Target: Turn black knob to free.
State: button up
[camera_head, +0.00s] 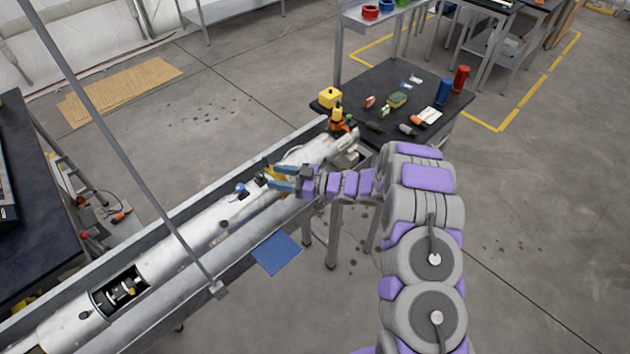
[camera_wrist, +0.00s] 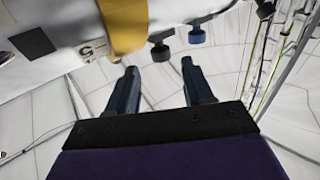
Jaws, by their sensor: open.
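A long white cylinder (camera_head: 180,248) lies in a grey metal trough. In the wrist view its white surface (camera_wrist: 60,20) fills the upper left. A small black knob (camera_wrist: 160,51) sticks out from it beside a yellow band (camera_wrist: 122,25). A blue knob (camera_wrist: 196,36) is just right of it, and another black knob (camera_wrist: 265,10) is at the top right. I cannot tell which black knob is the task's. My gripper (camera_wrist: 159,66) is open, with two dark blue fingers apart and nothing between them. The nearer black knob appears beyond the fingertips. In the head view my gripper (camera_head: 279,178) is beside the cylinder.
A dark table (camera_head: 385,85) at the cylinder's far end holds a yellow block (camera_head: 330,98), a blue cylinder (camera_head: 444,91), a red cylinder (camera_head: 461,79) and small items. A grey pole (camera_head: 130,150) crosses above the trough.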

jog(key=s+d, duration=0.1)
jog(key=d, duration=1)
jog(key=shift+d+p, duration=0.2)
jog(key=shift+p, duration=0.15)
